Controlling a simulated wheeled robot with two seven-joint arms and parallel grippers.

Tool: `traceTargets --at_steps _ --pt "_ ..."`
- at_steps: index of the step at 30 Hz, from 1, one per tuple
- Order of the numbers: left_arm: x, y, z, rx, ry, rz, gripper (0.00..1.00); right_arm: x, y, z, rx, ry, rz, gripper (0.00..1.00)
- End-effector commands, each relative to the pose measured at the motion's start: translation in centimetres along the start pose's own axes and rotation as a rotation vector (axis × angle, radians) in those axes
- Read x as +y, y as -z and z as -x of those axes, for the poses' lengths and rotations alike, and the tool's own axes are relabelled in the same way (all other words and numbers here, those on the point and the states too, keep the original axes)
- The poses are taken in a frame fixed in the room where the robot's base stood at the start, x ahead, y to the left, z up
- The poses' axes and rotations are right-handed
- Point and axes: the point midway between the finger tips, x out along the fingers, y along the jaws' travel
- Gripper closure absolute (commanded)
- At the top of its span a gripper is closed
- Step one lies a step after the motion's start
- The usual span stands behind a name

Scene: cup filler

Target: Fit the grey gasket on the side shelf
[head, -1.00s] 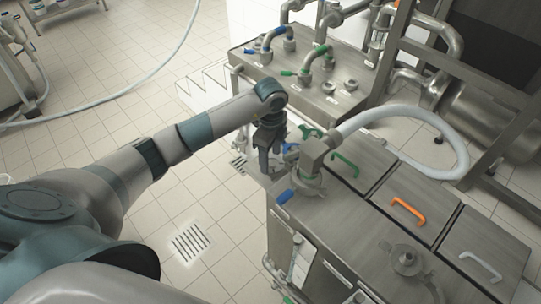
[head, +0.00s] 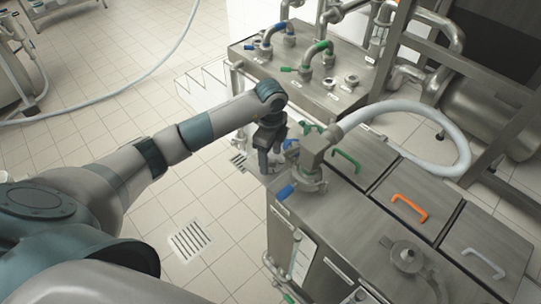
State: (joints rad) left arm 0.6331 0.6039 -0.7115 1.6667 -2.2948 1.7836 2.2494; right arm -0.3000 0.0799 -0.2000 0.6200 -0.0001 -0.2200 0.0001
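My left gripper (head: 267,158) hangs downward at the near left corner of the steel machine (head: 345,215), beside the valve fitting with the blue lever (head: 285,192). Its fingers are small and dark here, and I cannot tell whether they are open or shut or hold anything. I cannot make out a grey gasket in this view. No side shelf can be told for sure; the machine's near side shows only partly. My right gripper is not in view.
The machine's top has lids with a green handle (head: 346,160), an orange handle (head: 409,207) and a white handle (head: 483,263). A white hose (head: 440,122) curves over it. Behind stands a steel block (head: 325,95) with pipes. Tiled floor (head: 215,215) with a drain grate (head: 190,241) is clear at left.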

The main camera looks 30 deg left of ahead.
Motion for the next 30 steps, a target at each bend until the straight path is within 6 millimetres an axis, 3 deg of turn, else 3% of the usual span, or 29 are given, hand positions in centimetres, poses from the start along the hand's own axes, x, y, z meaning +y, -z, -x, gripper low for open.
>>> traceTargets --at_steps 17,23,30 --pt "-0.1 0.0 0.9 0.0 0.001 0.0 0.22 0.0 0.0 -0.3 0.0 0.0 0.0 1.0" --pt "-0.1 0.0 3.3 0.001 0.005 -0.001 0.22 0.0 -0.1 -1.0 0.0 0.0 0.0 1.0" --pt "-0.1 0.0 7.8 0.001 0.005 -0.001 0.22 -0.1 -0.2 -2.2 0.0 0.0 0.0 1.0"
